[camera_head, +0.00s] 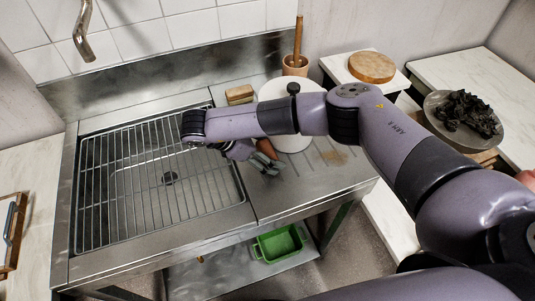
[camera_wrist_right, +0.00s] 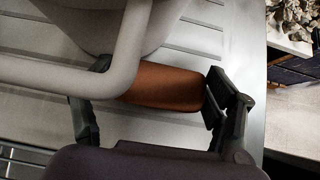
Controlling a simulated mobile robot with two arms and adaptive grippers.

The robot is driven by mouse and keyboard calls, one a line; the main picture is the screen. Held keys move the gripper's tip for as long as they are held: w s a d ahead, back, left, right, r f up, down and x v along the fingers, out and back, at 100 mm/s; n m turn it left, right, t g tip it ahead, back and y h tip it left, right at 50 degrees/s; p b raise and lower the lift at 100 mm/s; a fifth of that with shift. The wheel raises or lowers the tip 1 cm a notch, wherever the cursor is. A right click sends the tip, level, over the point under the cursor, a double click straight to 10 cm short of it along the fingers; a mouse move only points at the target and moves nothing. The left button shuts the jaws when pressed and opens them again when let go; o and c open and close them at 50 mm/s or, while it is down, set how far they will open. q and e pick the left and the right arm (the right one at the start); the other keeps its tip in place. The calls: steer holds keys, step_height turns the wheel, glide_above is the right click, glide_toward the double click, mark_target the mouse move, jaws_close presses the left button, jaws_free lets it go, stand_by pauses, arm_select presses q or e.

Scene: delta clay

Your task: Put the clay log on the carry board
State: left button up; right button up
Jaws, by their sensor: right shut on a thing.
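The clay log is a reddish-brown cylinder. In the right wrist view the log (camera_wrist_right: 165,88) lies between the two fingers of my right gripper (camera_wrist_right: 150,105), which is shut on it; its left end is partly hidden by a pale curved handle. In the head view a small part of the log (camera_head: 266,147) shows by my right gripper (camera_head: 268,162), over the ribbed steel drainboard. I cannot tell for sure which thing is the carry board; a wooden-edged board (camera_head: 13,262) lies at the far left. My left gripper is not in view.
A white round vessel (camera_head: 273,92) stands close behind the log. The sink with a wire rack (camera_head: 110,185) is to the left. A terracotta pot (camera_head: 295,66), a round wooden disc (camera_head: 372,67) and a plate of dark scraps (camera_head: 433,107) stand at the back and right. A green bin (camera_head: 278,244) sits below.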

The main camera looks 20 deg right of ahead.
steer(key=c, duration=0.6)
steer(key=shift+a+r, duration=0.1)
steer(key=shift+a+r, duration=0.15)
steer(key=shift+r, duration=0.05)
steer(key=a+r+b, duration=0.1)
steer(key=a+r, duration=0.6)
steer(key=a, duration=0.6)
steer(key=shift+s+a+r+b, duration=0.2)
steer(key=shift+a+b, duration=0.05)
steer(key=shift+b, duration=0.05)
